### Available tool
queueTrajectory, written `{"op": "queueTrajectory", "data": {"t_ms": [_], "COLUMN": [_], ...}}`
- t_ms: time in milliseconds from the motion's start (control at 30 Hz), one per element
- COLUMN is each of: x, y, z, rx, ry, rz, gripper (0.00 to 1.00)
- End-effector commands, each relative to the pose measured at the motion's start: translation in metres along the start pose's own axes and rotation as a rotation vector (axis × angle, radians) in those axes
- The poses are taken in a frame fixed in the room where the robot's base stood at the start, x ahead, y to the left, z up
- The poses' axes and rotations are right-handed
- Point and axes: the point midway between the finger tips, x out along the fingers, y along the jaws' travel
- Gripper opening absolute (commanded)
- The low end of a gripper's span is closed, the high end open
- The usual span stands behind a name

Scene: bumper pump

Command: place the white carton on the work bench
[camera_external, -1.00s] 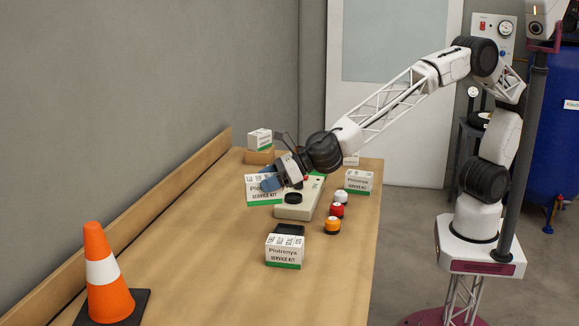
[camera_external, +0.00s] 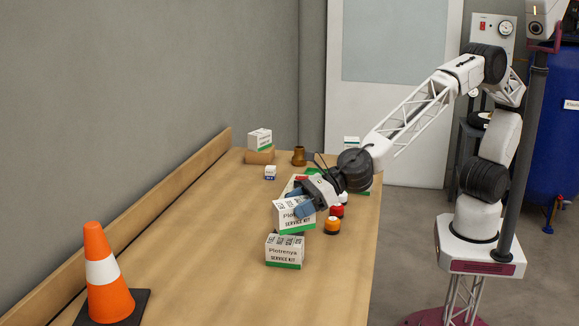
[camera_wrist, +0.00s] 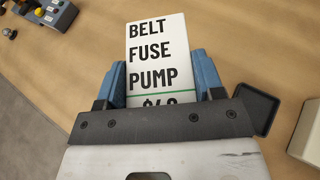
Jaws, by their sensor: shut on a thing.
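My gripper (camera_external: 303,209) is shut on a white carton (camera_external: 293,218) with a green band and "SERVICE KIT" lettering. In the wrist view, the blue fingers (camera_wrist: 160,80) grip its two sides, and its face (camera_wrist: 156,50) reads "BELT FUSE PUMP". The carton is slightly tilted and seems to be over the work bench (camera_external: 200,260); the gap beneath it is hard to judge. A similar carton (camera_external: 285,252) stands on the bench just in front of it. Another carton (camera_external: 260,138) sits on a wooden block at the back.
A beige box (camera_wrist: 308,133) and a black tray (camera_wrist: 257,108) lie beside the gripper. A small white-and-blue box (camera_external: 270,173) and a brown vessel (camera_external: 299,157) stand behind. A cone (camera_external: 105,275) stands front left.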

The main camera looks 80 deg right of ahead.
Motion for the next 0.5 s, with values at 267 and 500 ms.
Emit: {"op": "queueTrajectory", "data": {"t_ms": [267, 500], "x": [-0.006, -0.011], "y": [0.043, 0.071], "z": [-0.017, -0.030], "rx": [0.013, 0.026], "ry": [0.007, 0.007], "rz": [-0.029, -0.057], "gripper": [0.29, 0.29]}}
